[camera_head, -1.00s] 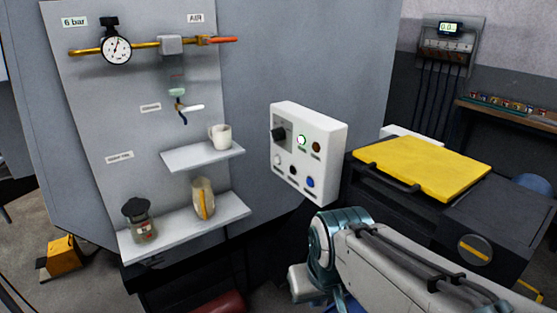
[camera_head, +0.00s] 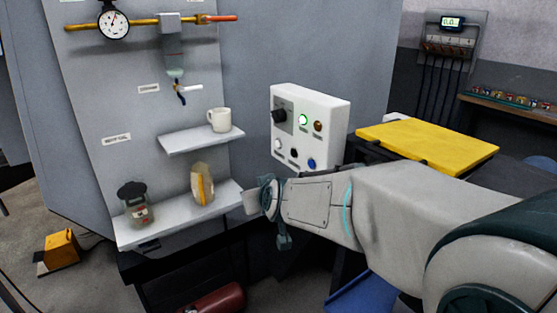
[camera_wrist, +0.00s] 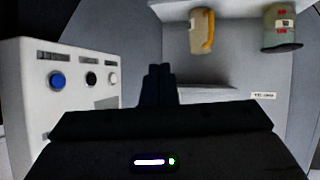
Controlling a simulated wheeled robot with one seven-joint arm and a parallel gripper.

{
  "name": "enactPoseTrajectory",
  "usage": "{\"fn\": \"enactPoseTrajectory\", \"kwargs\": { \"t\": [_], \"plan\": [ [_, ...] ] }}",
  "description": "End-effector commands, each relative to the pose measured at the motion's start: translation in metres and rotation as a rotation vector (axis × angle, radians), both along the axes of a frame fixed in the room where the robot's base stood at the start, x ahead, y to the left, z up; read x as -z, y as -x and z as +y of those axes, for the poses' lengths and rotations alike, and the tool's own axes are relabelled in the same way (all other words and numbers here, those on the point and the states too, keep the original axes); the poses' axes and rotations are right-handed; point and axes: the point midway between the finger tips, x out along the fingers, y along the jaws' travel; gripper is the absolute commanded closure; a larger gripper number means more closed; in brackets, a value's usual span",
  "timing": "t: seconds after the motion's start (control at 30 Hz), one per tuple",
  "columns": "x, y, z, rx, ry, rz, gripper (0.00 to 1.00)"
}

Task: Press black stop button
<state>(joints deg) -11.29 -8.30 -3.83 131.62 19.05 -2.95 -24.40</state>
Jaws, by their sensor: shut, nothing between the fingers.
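The white control box (camera_head: 330,121) is on the grey machine wall, with the black button (camera_head: 293,153) low on its face between a white button (camera_head: 277,144) and a blue button (camera_head: 311,163). In the wrist view the box is at the left, with the black button (camera_wrist: 91,79) between the blue and white ones. My gripper (camera_wrist: 159,72) is shut and empty, to the right of the black button in that view and apart from it. In the head view my wrist is below the box; the fingertips cannot be made out there.
Two white shelves are left of the box: the upper (camera_head: 203,142) holds a white mug (camera_head: 219,120), the lower (camera_head: 178,219) a dark-capped jar (camera_head: 135,204) and a yellow-striped container (camera_head: 202,185). A yellow-topped bench (camera_head: 428,144) stands right. A green lamp (camera_head: 303,119) glows on the box.

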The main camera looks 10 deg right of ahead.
Motion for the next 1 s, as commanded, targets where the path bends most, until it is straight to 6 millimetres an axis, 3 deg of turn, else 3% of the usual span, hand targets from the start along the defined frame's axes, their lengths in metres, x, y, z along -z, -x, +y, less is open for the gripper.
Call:
{"fn": "enactPoseTrajectory", "kwargs": {
  "t": [0.03, 0.2, 0.4, 0.7, 1.0],
  "plan": [
    [0.008, -0.018, 0.003, 0.008, 0.017, -0.059, 1.00],
    [0.004, -0.068, 0.004, 0.079, 0.105, -0.283, 1.00],
    [0.004, -0.106, -0.001, 0.214, 0.256, -0.514, 1.00],
    [0.007, -0.120, -0.005, 0.409, 0.474, -0.721, 1.00],
    [0.005, -0.119, -0.006, 0.459, 0.525, -0.761, 1.00]
  ]
}}
